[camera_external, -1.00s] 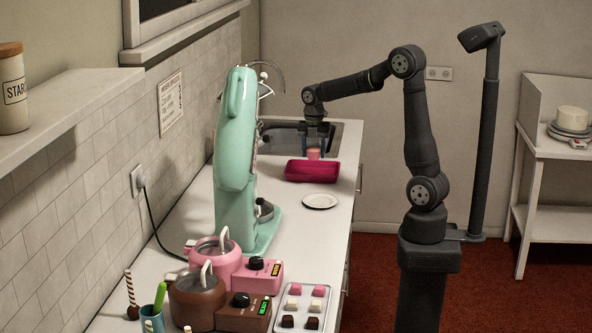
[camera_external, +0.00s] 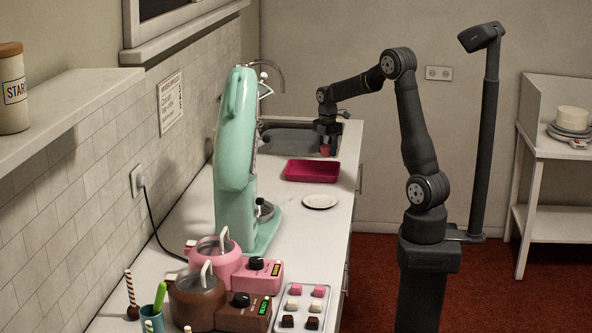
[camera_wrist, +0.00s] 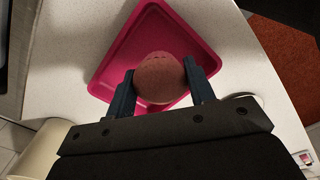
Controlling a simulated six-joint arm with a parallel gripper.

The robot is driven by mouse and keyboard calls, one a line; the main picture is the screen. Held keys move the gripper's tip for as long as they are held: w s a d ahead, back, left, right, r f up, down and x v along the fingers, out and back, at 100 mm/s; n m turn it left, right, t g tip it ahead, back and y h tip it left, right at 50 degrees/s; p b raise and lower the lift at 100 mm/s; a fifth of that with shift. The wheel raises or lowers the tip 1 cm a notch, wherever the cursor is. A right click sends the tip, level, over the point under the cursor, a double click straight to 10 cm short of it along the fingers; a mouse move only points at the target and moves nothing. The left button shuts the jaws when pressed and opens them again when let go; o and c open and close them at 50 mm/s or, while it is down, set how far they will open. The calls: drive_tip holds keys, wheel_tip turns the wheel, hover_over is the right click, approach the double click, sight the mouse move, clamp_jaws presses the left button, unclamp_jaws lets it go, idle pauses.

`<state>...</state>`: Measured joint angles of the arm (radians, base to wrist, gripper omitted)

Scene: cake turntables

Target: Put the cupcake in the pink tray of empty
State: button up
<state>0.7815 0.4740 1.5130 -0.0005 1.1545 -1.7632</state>
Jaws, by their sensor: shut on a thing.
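My gripper (camera_external: 326,143) is shut on a pinkish-brown cupcake (camera_external: 326,151), held in the air near the far end of the counter. In the wrist view, the rounded cupcake (camera_wrist: 158,78) sits between the two fingers of my gripper (camera_wrist: 160,82). The pink tray (camera_external: 300,178) lies flat on the counter and looks empty in the outside view. There, the cupcake appears just above and beyond the tray's far right edge. In the wrist view, the cupcake covers part of the tray (camera_wrist: 112,68).
A white plate (camera_external: 320,201) lies on the counter in front of the tray. A mint-green mixer (camera_external: 235,160) stands to the left. The sink (camera_external: 290,137) is behind the tray. Pink and brown pots and a tray of small sweets (camera_external: 305,290) are at the front.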

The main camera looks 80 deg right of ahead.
drive_tip(key=w+f, duration=0.1)
drive_tip(key=w+a+f, duration=0.1)
drive_tip(key=w, duration=0.1)
drive_tip(key=w+a+f, duration=0.1)
drive_tip(key=w, duration=0.1)
drive_tip(key=shift+w+f, duration=0.1)
drive_tip(key=shift+f, duration=2.05)
drive_tip(key=shift+f, duration=0.2)
drive_tip(key=o, duration=1)
drive_tip(key=shift+c, duration=0.2)
drive_tip(key=shift+r, duration=0.1)
wheel_tip(320, 180, up, 12)
drive_tip(key=shift+r, duration=0.15)
